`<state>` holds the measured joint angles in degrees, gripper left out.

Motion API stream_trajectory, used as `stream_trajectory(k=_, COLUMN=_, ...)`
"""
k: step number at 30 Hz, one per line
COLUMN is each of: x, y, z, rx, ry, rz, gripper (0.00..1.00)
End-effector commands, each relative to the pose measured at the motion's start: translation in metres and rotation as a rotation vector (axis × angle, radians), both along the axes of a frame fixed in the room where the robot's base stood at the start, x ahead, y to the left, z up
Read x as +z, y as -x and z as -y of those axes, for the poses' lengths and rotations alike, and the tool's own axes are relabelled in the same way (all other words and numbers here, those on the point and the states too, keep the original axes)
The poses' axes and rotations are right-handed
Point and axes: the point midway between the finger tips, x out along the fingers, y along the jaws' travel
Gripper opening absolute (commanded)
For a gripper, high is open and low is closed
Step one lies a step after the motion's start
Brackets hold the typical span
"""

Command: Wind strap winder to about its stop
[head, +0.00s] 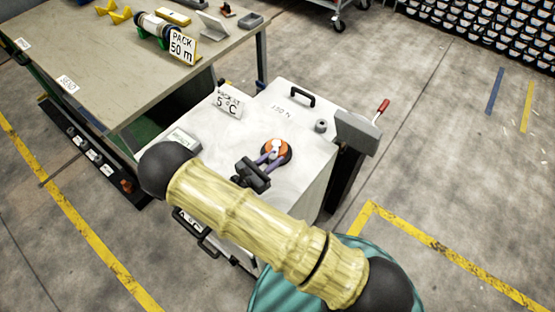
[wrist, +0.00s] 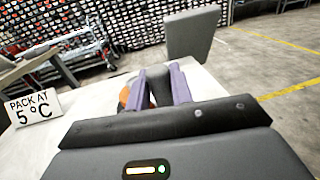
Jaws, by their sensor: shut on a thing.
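The strap winder appears to be the round orange and black part (head: 286,157) with a pale grey knob, set on the top of a white chest. Orange also shows at the left finger in the wrist view (wrist: 124,97). My gripper (head: 270,157) has purple fingers and reaches onto the winder from the lower left. In the wrist view, my gripper (wrist: 160,85) is shut on a dark grey knob between its fingers. The fingers and gripper body hide part of the winder, and its turn angle cannot be told.
The white chest (head: 240,105) has a black handle (head: 299,96), a small grey cylinder (head: 321,126) and a "5 °C" sign (head: 229,104). A grey block (head: 357,132) with a red-handled lever (head: 383,106) stands at its right edge. A workbench (head: 100,70) is at upper left.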

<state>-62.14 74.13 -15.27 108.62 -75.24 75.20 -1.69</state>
Motion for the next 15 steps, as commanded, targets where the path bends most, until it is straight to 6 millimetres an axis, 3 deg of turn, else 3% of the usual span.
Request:
stream_trajectory(k=6, x=0.001, y=-0.005, z=-0.014, rx=0.007, ry=-0.001, rz=0.004, gripper=0.00)
stream_trajectory(k=15, x=0.002, y=-0.008, z=-0.019, rx=0.004, ry=-0.001, rz=0.005, gripper=0.00)
